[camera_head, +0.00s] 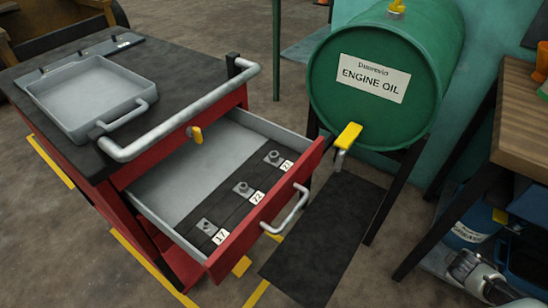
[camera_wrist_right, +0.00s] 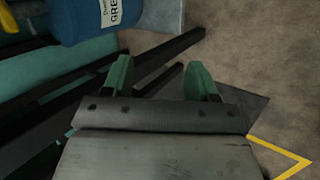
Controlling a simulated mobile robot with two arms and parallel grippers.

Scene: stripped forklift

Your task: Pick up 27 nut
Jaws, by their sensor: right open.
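A red tool cart's drawer stands open in the head view. On its dark insert (camera_head: 225,205) sit three small grey metal nuts on plates, each with a white label. The far nut (camera_head: 274,157) is beside a label (camera_head: 287,165) that seems to read 27, though it is small. The middle nut (camera_head: 243,188) and the near nut (camera_head: 207,226) have other numbers. My right gripper (camera_wrist_right: 160,82) is open and empty in the right wrist view, its green-tipped fingers apart over the floor, away from the drawer. My left gripper is not in view.
The cart top holds a grey tray (camera_head: 63,111) and has a metal rail (camera_head: 180,118). A green engine oil drum (camera_head: 385,75) stands behind the drawer, its yellow tap (camera_head: 348,136) close by. A wooden bench (camera_head: 525,125) is at right. A dark mat (camera_head: 320,240) lies on the floor.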

